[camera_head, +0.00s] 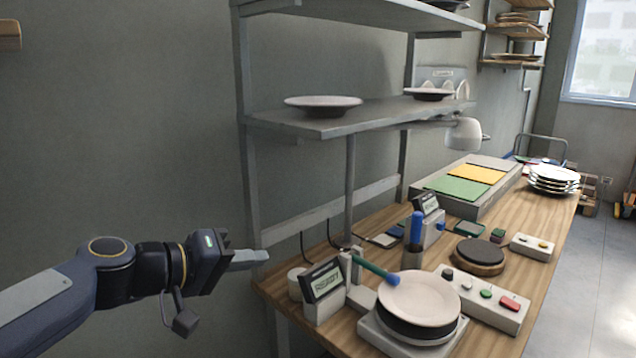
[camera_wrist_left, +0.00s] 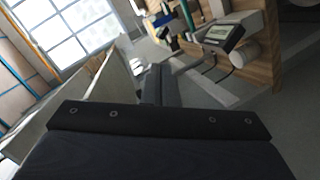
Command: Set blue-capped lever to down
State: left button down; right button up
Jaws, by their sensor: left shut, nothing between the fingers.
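A lever with a blue cap (camera_head: 417,226) stands upright on the wooden bench, its lower part grey. My left gripper (camera_head: 266,256) is shut and empty. It hangs in the air left of the bench edge, apart from both levers. The left wrist view shows its dark fingers (camera_wrist_left: 157,85) and a display box (camera_wrist_left: 222,34) beyond. My right gripper is not in view.
The near display box (camera_head: 322,286) stands at the bench's near left corner, close to my gripper. A shelf post (camera_head: 249,185) rises behind it, under a shelf (camera_head: 350,118) with plates. A button box (camera_head: 487,298) sits at the right.

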pick_arm(q)
jog(key=s+a+f+g+y, duration=0.1)
jog(key=s+a+f+y, duration=0.2)
jog(key=s+f, duration=0.6)
jog(key=s+a+f+g+y, duration=0.2)
jog(key=s+a+f+y, duration=0.2)
jog(key=s+f, duration=0.6)
jog(key=s+a, duration=0.2)
jog(key=s, duration=0.4)
jog(key=shift+a+f+g+y+p, duration=0.2)
jog(key=shift+a+g+y+p, duration=0.1)
jog(key=shift+a+p, duration=0.1)
